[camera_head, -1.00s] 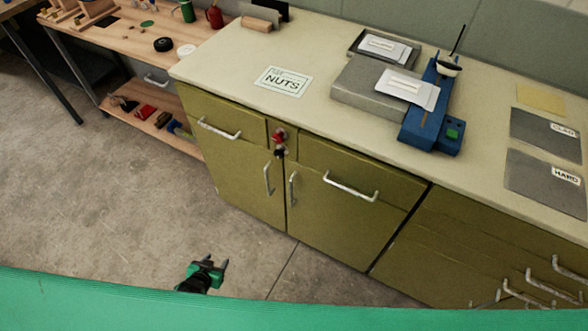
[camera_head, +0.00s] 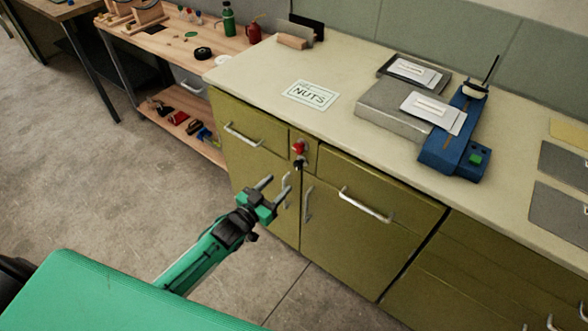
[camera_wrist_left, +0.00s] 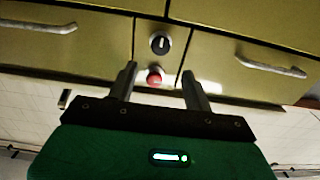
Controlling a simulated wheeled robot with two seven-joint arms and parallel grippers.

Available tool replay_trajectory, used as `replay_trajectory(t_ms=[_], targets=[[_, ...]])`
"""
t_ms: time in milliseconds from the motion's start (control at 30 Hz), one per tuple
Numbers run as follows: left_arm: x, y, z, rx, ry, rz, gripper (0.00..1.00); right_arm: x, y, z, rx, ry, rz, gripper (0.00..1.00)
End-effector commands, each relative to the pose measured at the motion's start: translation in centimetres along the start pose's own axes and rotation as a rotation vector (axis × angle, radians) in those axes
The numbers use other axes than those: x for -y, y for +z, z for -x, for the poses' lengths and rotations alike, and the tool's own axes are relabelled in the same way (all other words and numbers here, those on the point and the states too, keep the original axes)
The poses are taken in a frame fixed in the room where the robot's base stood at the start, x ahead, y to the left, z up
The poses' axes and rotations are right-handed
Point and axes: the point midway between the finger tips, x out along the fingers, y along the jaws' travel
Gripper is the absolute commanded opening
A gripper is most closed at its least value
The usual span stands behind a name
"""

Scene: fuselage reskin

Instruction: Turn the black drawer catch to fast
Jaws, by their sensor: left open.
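The black drawer catch (camera_head: 298,164) is a small dark knob on the narrow olive panel between two drawers. A red knob (camera_head: 299,147) sits just above it. In the left wrist view, which looks inverted, the catch (camera_wrist_left: 160,42) is a round black disc with a pale mark, and the red knob (camera_wrist_left: 154,76) shows between the fingers. My left gripper (camera_head: 277,181) is open and empty in front of the cabinet, a little below and left of the catch, apart from it. In the wrist view its fingers (camera_wrist_left: 159,72) point towards the panel. My right gripper is not in view.
Bar handles stick out nearby: the left drawer's (camera_head: 242,135), the right drawer's (camera_head: 366,206) and the door's (camera_head: 308,204). The floor before the cabinet is clear.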

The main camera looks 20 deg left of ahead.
Motion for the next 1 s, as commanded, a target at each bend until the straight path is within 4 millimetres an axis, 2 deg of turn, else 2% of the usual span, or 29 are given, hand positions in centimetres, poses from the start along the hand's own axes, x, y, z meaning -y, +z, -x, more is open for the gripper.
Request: replay_trajectory(t_ms=[200,433,633,933,1000], targets=[[0.0,-0.1,-4.1,-0.001,-0.001,0.0,0.51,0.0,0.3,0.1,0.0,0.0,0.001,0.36],[0.0,0.0,-7.3,0.0,-0.001,0.0,0.51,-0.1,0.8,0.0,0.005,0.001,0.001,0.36],[0.0,0.0,-8.5,0.001,0.0,0.0,0.51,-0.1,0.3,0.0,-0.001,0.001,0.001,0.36],[0.0,0.1,-8.6,0.001,0.0,0.0,0.51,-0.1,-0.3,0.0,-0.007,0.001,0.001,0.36],[0.0,0.1,-8.6,0.001,0.0,0.0,0.37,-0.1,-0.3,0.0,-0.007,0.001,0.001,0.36]])
